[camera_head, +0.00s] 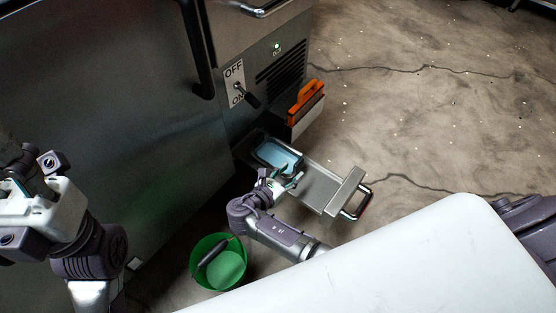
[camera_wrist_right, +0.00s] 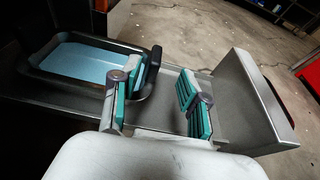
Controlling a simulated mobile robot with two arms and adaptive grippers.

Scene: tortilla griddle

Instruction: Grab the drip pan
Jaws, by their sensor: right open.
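The drip pan (camera_head: 278,156) is a dark-rimmed tray with pale blue liquid in it, set in the pulled-out metal drawer (camera_head: 318,187) low on the machine. In the right wrist view, the pan (camera_wrist_right: 85,62) lies at the left, with a dark upright handle at its right end. My right gripper (camera_head: 287,180) is open at the pan's near right end. Its teal-padded fingers (camera_wrist_right: 163,90) stand apart; one is close by the handle, and I cannot tell whether they touch. My left arm is at the left edge; its fingers cannot be made out.
A green bucket (camera_head: 207,247) with a dark-handled tool stands on the floor left of my right arm. An orange-topped box (camera_head: 306,103) hangs on the machine above the drawer. An ON/OFF switch (camera_head: 240,88) is higher up. The floor at right is open.

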